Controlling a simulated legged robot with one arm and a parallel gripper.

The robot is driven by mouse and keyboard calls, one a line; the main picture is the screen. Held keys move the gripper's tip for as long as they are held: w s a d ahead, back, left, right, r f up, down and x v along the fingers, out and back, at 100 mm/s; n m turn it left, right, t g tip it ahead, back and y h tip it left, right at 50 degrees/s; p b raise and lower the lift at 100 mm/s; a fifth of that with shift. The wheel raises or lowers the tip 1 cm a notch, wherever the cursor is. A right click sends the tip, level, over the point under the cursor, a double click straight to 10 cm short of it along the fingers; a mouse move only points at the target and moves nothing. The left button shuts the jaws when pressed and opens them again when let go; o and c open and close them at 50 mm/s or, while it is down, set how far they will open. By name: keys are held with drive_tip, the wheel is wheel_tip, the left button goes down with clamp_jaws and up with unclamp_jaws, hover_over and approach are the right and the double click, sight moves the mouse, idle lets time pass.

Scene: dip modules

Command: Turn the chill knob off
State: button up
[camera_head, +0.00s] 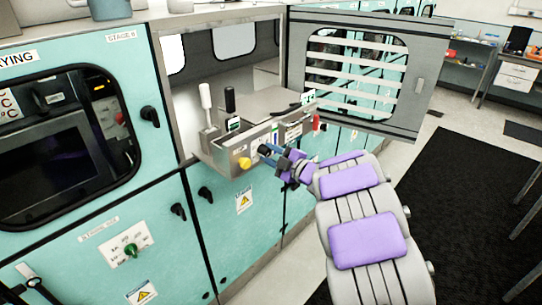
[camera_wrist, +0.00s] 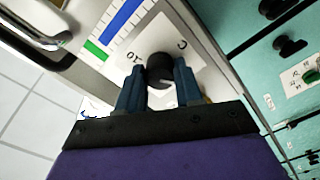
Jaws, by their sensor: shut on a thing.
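A round black knob (camera_wrist: 160,68) sits on a white plate (camera_wrist: 181,38) with small markings in the wrist view, partly hidden by my fingers. My gripper (camera_wrist: 160,86) has its two blue fingers on either side of the knob, shut on it. In the head view my gripper (camera_head: 266,152) reaches the front of the metal panel (camera_head: 232,155), just right of a yellow knob (camera_head: 244,163). I take the black knob to be the chill knob; its label is too small to read. The knob's exact setting is hard to tell.
A blue bar (camera_wrist: 122,24) and a green bar (camera_wrist: 96,50) lie beside the plate. White (camera_head: 206,95) and black (camera_head: 230,100) levers stand behind the panel. An open window door (camera_head: 418,90) stands to the right. A green knob (camera_head: 131,251) is on the lower left cabinet.

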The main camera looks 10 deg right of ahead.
drive_tip(key=o, duration=1)
drive_tip(key=shift+o, duration=0.2)
drive_tip(key=p+v, duration=0.3)
drive_tip(key=v, duration=1.4)
drive_tip(key=shift+d, duration=0.15)
